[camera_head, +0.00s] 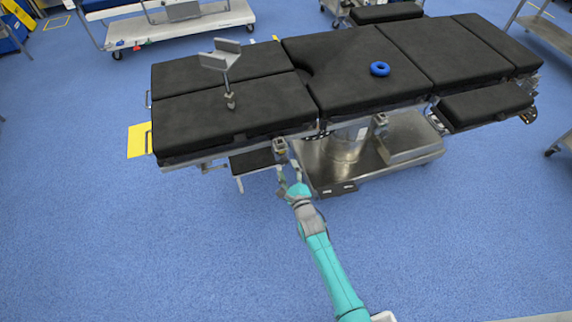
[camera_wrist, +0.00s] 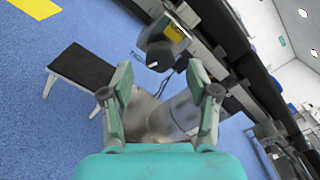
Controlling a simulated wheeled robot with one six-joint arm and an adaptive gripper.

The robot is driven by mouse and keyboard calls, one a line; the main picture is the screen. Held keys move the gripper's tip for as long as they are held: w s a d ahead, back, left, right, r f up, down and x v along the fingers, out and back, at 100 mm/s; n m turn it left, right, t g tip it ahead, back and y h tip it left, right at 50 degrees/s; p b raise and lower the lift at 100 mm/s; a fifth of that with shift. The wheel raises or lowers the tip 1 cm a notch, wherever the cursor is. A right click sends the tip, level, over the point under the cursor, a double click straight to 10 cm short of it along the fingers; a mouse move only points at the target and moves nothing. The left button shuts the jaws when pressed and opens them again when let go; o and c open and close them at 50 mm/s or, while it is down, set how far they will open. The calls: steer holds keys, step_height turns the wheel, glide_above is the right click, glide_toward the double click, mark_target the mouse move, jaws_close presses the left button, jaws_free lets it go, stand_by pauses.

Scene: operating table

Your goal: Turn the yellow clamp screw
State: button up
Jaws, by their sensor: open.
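A grey clamp block (camera_wrist: 160,52) sits on the side of the operating table, with a small yellowish part, likely the clamp screw (camera_wrist: 173,33), on its face. In the head view the clamp (camera_head: 280,146) is at the table's near side edge; the screw is too small to make out there. My gripper (camera_head: 289,171) is just below and in front of the clamp. In the wrist view my gripper (camera_wrist: 160,76) is open and empty, its fingers apart on either side of the view, with the clamp beyond the fingertips. I see no contact.
The black-padded operating table (camera_head: 235,112) fills the upper middle. A small black step-like pad (camera_wrist: 82,72) is left of the clamp. A metal base (camera_head: 345,150) stands beneath the table. A blue ring (camera_head: 380,69) lies on top.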

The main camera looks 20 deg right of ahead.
mark_target(284, 161)
steer(key=shift+w, duration=1.5)
jaws_close()
